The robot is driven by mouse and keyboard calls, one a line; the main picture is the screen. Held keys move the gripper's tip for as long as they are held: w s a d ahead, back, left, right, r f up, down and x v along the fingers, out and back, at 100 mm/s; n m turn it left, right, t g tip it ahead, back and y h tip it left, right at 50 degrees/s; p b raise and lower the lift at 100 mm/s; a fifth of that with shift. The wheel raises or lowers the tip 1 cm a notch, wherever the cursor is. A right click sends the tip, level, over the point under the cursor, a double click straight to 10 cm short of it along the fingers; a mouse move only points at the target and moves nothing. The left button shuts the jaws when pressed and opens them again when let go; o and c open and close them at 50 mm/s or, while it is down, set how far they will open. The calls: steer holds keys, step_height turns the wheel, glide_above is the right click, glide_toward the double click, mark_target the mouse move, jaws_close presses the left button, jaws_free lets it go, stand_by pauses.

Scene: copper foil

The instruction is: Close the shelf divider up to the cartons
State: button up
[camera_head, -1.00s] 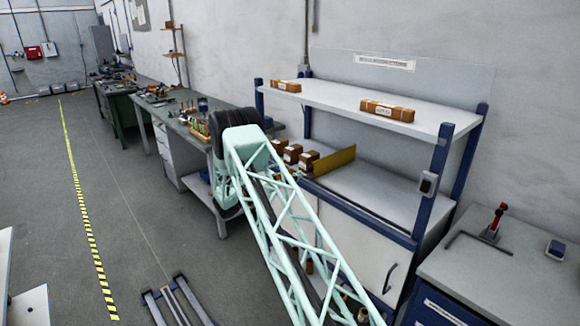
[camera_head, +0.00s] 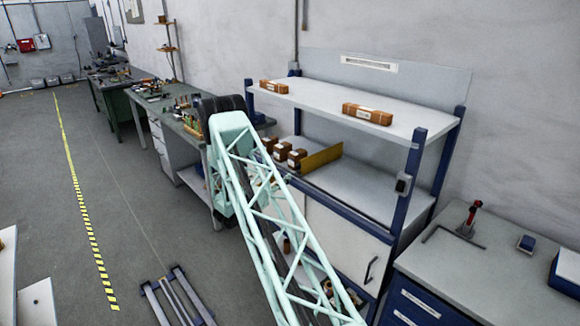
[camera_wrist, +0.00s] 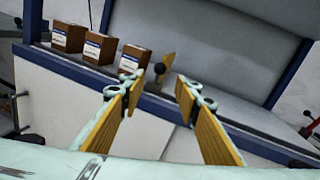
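Three brown cartons stand in a row on the lower shelf of the bench; in the head view the right carton (camera_head: 297,158) is nearest the yellow divider (camera_head: 322,158), an upright panel just to its right. In the wrist view the left carton (camera_wrist: 68,38), middle carton (camera_wrist: 100,47) and right carton (camera_wrist: 133,60) show beyond my fingers. The divider (camera_wrist: 167,67) appears nearly edge-on, with a dark round knob (camera_wrist: 159,69) at its front. A gap separates it from the right carton. My gripper (camera_wrist: 159,92) is open and empty, its yellow-padded fingers short of the knob; the head view hides it behind my arm.
The upper shelf (camera_head: 330,110) carries two brown boxes. A blue post (camera_head: 408,180) with a small switch box stands at the shelf's right front. The lower shelf (camera_head: 365,193) is clear right of the divider. A side bench (camera_head: 470,245) holds a red-handled tool.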

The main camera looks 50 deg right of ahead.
mark_target(298, 166)
steer(key=shift+d, duration=0.15)
steer(key=shift+d+p, duration=0.55)
steer(key=shift+d, duration=6.25)
steer(key=shift+c, duration=0.4)
jaws_close()
steer(key=shift+w+d+f+b, duration=0.1)
steer(key=shift+w+d+b, duration=0.05)
steer(key=shift+w+b, duration=0.75)
steer(key=shift+w+d+b, duration=0.15)
steer(key=shift+w+b, duration=0.15)
steer(key=shift+w, duration=0.4)
steer(key=shift+w+d+b, duration=0.1)
steer(key=shift+w+b, duration=0.2)
steer(key=shift+w, duration=0.4)
steer(key=shift+o, duration=0.4)
jaws_free()
